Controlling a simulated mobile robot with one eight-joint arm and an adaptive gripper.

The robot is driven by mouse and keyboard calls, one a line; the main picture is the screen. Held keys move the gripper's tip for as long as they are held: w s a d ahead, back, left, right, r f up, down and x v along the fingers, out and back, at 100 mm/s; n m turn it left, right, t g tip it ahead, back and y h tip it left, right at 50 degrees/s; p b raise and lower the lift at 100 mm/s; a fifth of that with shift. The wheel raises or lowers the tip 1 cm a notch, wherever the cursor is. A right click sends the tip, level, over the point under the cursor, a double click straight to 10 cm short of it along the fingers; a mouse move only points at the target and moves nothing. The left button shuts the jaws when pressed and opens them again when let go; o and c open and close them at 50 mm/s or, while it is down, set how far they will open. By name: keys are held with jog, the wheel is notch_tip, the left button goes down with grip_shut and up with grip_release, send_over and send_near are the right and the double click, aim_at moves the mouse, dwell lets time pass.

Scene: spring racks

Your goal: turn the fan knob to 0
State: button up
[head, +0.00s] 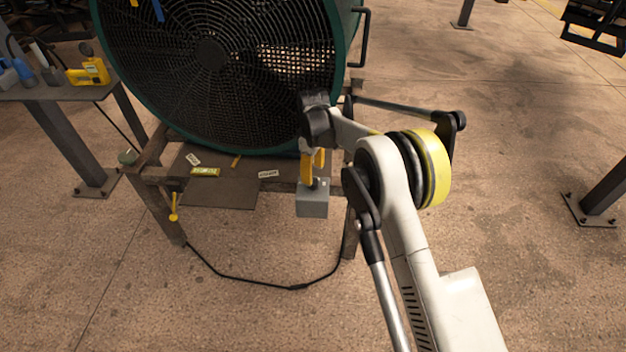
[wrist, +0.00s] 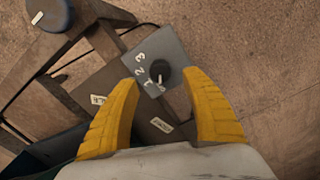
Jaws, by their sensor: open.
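The fan knob (wrist: 160,71) is a round black knob with a light pointer mark. It sits on a grey control box (wrist: 172,48) with white numbers 1, 2 and 3 beside it; a further mark near the knob is partly hidden. In the head view the grey box (head: 312,204) hangs at the front of the fan's stand, below my gripper (head: 314,176). My gripper (wrist: 162,110) has yellow fingers, open, spread to either side of the knob in the wrist view. I cannot tell whether they touch it. The large green-rimmed fan (head: 210,55) stands behind.
A black cable (head: 260,285) lies on the floor below. A side table (head: 50,92) with tools stands at left. The floor at right is mostly clear.

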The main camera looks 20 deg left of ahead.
notch_tip(320, 180, up, 7)
jog(key=shift+r, duration=0.15)
dwell(0.4)
jog(key=s+d+r+m+t+y, duration=0.1)
jog(key=s+d+r+m+t, duration=0.2)
jog(key=d+r, duration=0.8)
jog(key=s+d+r+m, duration=0.3)
jog(key=d+r+m, duration=0.1)
jog(key=d+r, duration=0.65)
jog(key=s+d+r+m+t, duration=0.25)
jog(key=s+d+m, duration=0.25)
jog(key=s+d, duration=0.75)
jog(key=s+d+f+m+t, duration=0.1)
jog(key=s+d+f+m, duration=0.1)
jog(key=s, duration=0.4)
jog(key=s+d+f+m+h, duration=0.1)
jog(key=s+d+f+m, duration=0.1)
jog(key=s, duration=0.4)
jog(key=d+f, duration=0.1)
jog(key=d, duration=0.1)
jog(key=shift+d+t, duration=0.35)
jog(key=shift+d, duration=0.05)
